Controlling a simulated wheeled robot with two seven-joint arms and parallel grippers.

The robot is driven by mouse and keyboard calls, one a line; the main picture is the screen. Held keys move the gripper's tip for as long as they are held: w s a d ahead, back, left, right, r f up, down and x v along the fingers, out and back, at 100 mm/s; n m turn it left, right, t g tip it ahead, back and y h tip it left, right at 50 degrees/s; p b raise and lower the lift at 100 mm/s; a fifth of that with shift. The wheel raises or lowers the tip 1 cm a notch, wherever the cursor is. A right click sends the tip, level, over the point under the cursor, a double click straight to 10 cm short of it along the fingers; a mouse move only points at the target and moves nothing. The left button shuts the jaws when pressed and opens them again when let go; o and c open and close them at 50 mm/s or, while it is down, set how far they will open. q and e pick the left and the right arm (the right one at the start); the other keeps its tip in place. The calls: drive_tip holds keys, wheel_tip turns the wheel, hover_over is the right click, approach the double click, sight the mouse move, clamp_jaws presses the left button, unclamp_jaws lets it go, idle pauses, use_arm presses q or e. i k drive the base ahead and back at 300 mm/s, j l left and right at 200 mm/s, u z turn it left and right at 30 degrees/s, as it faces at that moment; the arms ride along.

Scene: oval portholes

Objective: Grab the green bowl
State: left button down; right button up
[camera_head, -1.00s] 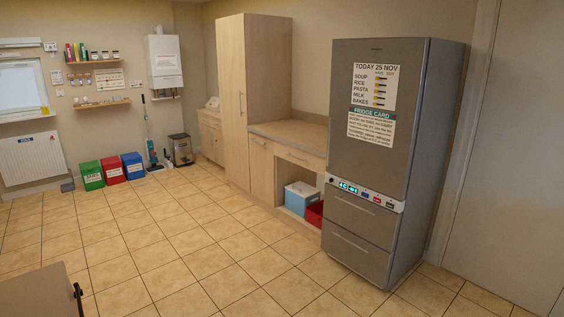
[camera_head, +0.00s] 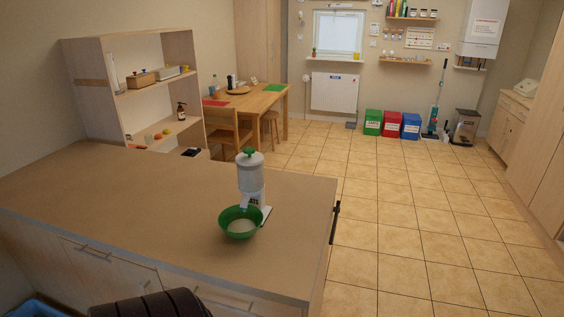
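The green bowl (camera_head: 241,222) stands upright on the brown counter (camera_head: 120,190), near its right end. Something pale lies inside the bowl. A white dispenser with a green knob (camera_head: 250,178) stands right behind the bowl, its spout over or close to the bowl's rim. Neither of my grippers is in view. A dark rounded shape at the bottom edge is cut off, and I cannot tell what it is.
The counter has drawers in front and a dark handle (camera_head: 335,222) on its right end. A shelf unit (camera_head: 125,85) stands behind it, with a dining table (camera_head: 262,100) and chair (camera_head: 225,128) beyond. Tiled floor (camera_head: 420,215) is clear to the right. Coloured bins (camera_head: 391,125) stand by the far wall.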

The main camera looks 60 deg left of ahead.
sight(237, 223)
drive_tip(key=u, duration=1.6)
drive_tip(key=j, duration=0.2)
drive_tip(key=i+z, duration=0.05)
